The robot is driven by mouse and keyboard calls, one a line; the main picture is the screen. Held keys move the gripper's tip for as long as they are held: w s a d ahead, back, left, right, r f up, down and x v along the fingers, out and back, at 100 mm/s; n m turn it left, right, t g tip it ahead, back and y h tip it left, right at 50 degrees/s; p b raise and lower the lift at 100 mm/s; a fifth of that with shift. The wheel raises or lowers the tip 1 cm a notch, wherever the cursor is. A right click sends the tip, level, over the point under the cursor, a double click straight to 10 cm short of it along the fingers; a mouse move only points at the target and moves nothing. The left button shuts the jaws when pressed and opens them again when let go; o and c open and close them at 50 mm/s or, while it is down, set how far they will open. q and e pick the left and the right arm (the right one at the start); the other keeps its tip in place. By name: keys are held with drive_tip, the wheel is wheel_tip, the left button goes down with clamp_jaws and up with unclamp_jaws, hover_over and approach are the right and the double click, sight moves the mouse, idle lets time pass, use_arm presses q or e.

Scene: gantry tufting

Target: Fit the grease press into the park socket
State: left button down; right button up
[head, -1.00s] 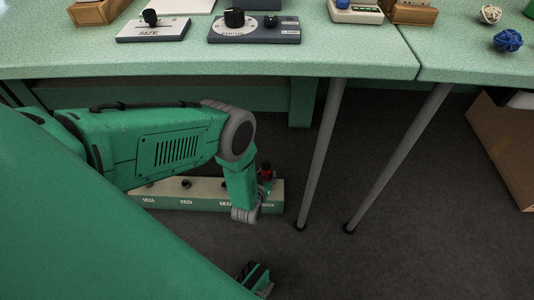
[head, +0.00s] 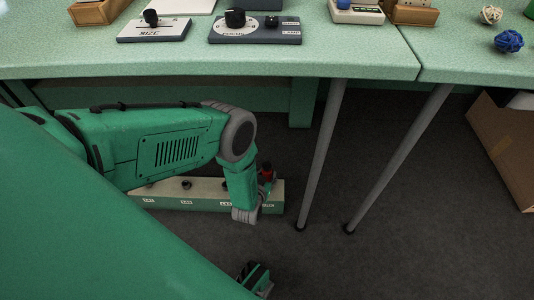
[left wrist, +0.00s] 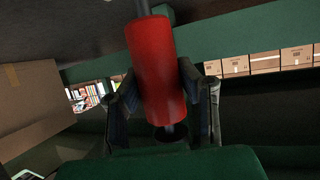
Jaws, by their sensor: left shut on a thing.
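The grease press is a red cylinder (left wrist: 158,75) with a dark rod at one end, seen large in the left wrist view. My left gripper (left wrist: 165,100) is shut on it, with a finger on each side. In the head view the red press (head: 267,169) shows small beside my left arm's end. My left gripper (head: 266,182) is mostly hidden there by my own wrist. The long cream and green socket block (head: 168,200) lies low under the table, with dark sockets and white labels. The press is over or at its right end; I cannot tell whether it is seated.
The green table (head: 200,60) overhangs the block, with control panels (head: 255,30) on top. Grey table legs (head: 320,150) stand just right of the block. A cardboard box (head: 505,150) stands at the far right. The dark floor between is clear.

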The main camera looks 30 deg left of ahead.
use_arm(q)
drive_tip(key=shift+f, duration=1.25)
drive_tip(key=c, duration=1.1)
unclamp_jaws()
drive_tip(key=shift+s, duration=0.1)
drive_tip(key=v, duration=1.1)
drive_tip(key=shift+s, duration=0.35)
drive_tip(key=shift+d+r, duration=0.1)
